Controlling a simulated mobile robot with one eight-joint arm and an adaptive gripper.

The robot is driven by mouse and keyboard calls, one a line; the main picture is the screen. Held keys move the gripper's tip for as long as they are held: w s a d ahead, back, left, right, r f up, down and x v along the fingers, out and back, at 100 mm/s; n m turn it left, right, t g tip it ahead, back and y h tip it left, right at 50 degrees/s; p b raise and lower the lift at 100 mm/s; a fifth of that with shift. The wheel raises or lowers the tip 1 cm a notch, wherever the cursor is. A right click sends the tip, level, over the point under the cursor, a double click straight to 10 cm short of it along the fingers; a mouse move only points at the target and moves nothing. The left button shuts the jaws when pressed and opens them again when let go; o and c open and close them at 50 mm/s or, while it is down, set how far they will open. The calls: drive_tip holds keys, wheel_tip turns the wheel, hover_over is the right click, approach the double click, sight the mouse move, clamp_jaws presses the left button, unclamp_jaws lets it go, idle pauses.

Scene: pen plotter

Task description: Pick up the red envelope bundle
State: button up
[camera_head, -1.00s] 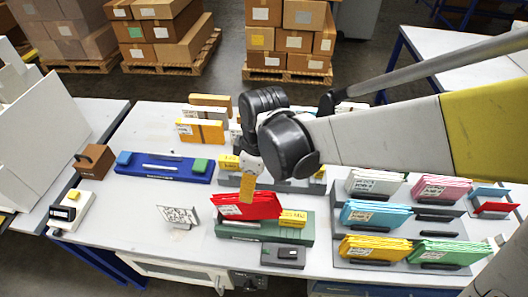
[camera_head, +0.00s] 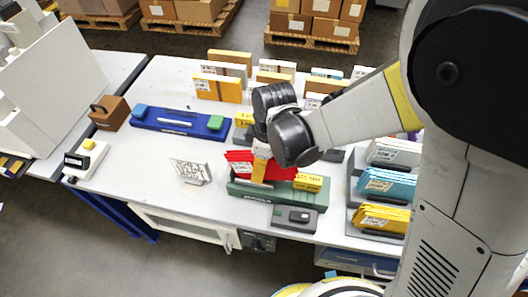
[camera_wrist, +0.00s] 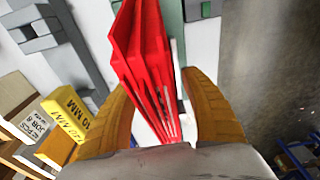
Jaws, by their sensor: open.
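The red envelope bundle (camera_head: 281,172) stands in the green holder (camera_head: 248,190) near the front of the table. My gripper (camera_head: 259,173) reaches down over it from above, with one yellow finger in front of the red envelopes. In the wrist view my gripper (camera_wrist: 158,80) is open, with the red bundle (camera_wrist: 142,50) between its two fingers, one on each side. A narrow gap shows beside the right finger; contact on the left side is unclear. The bundle's lower part is hidden by the holder in the head view.
A yellow labelled block (camera_head: 308,182) sits at the right end of the green holder. A grey device (camera_head: 295,217) lies in front. A blue tray (camera_head: 172,121) is at left, a small sign (camera_head: 190,171) nearer. Teal envelopes (camera_head: 385,183) stand at right.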

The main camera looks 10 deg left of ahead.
drive_tip(key=shift+f, duration=0.2)
drive_tip(key=shift+c, duration=0.4)
clamp_jaws()
